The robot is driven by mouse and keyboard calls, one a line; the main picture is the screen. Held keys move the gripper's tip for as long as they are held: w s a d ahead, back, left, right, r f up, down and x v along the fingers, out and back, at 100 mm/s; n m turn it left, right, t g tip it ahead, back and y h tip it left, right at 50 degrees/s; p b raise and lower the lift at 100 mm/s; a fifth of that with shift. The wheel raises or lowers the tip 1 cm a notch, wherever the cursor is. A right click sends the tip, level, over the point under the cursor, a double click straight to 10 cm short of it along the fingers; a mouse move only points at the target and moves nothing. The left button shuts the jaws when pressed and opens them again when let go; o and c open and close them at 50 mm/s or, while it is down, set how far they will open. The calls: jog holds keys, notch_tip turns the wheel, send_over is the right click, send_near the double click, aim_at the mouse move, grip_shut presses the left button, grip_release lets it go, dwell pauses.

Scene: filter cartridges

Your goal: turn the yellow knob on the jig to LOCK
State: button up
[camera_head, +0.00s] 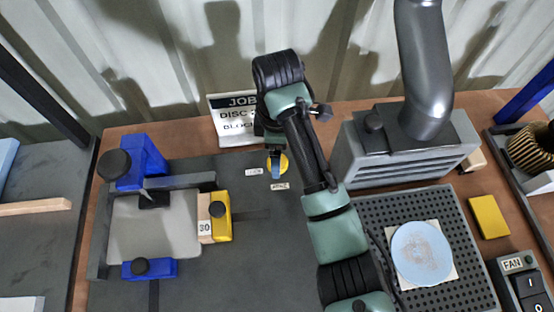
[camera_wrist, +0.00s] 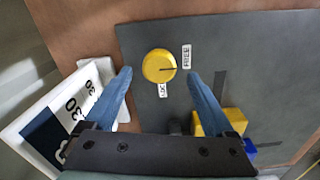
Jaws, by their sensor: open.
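The yellow knob (camera_wrist: 159,66) is round and sits on the jig's dark plate (camera_wrist: 240,50). Its dark pointer line points right in the wrist view, towards the FREE label (camera_wrist: 187,56). The LOCK label (camera_wrist: 163,90) is just below the knob there. My gripper (camera_wrist: 159,74) is open and empty, with one blue finger to each side of the knob and a gap on both sides. I cannot tell whether the fingertips are down at knob height. In the head view, a finger of my gripper (camera_head: 275,165) partly hides the knob (camera_head: 284,164).
A job sign (camera_head: 230,120) stands behind the knob. Left are the clamped grey plate (camera_head: 150,235), blue clamps (camera_head: 135,165) and a yellow block (camera_head: 220,217). Right of my arm are a grey fume box (camera_head: 400,150) and a perforated plate (camera_head: 375,215) with a blue disc (camera_head: 421,252).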

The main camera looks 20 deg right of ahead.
jog(key=shift+f, duration=1.35)
jog(key=c, duration=1.4)
